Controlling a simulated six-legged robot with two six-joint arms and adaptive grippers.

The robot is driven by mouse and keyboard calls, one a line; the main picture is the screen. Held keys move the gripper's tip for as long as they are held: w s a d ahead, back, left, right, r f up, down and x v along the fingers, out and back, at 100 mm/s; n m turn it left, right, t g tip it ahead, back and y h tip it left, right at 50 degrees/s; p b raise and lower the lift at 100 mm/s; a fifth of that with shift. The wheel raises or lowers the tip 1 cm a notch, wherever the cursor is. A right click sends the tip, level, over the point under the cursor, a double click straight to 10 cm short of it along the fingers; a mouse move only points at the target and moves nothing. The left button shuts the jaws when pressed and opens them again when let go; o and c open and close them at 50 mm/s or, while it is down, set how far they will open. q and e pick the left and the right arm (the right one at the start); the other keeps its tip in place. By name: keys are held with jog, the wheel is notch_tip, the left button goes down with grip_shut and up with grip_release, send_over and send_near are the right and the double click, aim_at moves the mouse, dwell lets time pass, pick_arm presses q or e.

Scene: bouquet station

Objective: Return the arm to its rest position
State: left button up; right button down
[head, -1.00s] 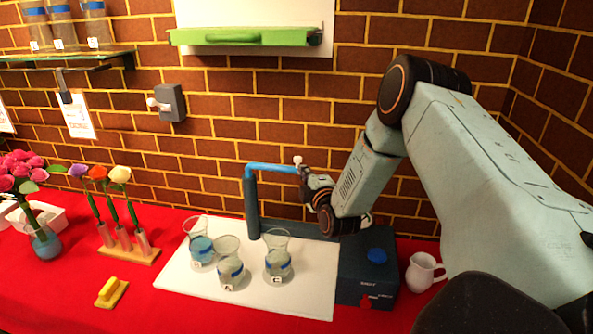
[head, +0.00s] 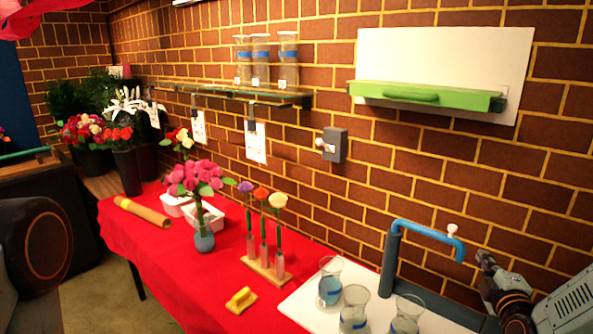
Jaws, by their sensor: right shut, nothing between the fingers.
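My right arm comes in at the lower right corner of the head view. Its gripper (head: 483,259) is shut and empty, pointing up and left, just right of the blue tap (head: 425,231) and its white knob (head: 452,229). A small gap shows between the fingertips and the knob. Below and left of it stand several glass beakers, including one with bluish liquid (head: 330,288), on a white mat (head: 303,309). The mat and the beakers in front are cut by the lower edge. My left gripper is not in view.
A green ledge (head: 425,96) and a glass shelf (head: 225,91) stick out from the brick wall.

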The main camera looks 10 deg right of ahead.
jog(key=s+a+f+m+g+y+b, duration=0.2)
jog(key=s+a+f, duration=0.4)
jog(key=f, duration=0.3)
jog(key=s+a+f+m+g+y+b, duration=0.2)
jog(key=s+a+f+m+g+b, duration=0.2)
jog(key=a+f, duration=0.5)
jog(key=s+a+f+m+g+y+b, duration=0.2)
jog(key=s+a+f+m+g+b, duration=0.2)
jog(key=s+a+f+m, duration=0.4)
jog(key=shift+s+a+f+g, duration=0.1)
jog(key=shift+s+f+g, duration=0.2)
jog(key=shift+f, duration=0.5)
jog(key=shift+s+a+f+g, duration=0.1)
jog(key=shift+s+f+g, duration=0.2)
jog(key=shift+f, duration=0.5)
jog(key=s+a+f+n+g+b, duration=0.1)
jog(key=s+a+f+g+b, duration=0.1)
jog(key=s+f+b, duration=0.3)
jog(key=s+a+f+g+b, duration=0.3)
jog(key=s+f+b, duration=0.2)
jog(key=s, duration=0.7)
notch_tip(320, 180, down, 3)
jog(key=shift+s+a+r+n, duration=0.15)
jog(key=shift+s+a+n, duration=0.05)
jog(key=shift+s+n, duration=0.2)
jog(key=shift+w, duration=0.1)
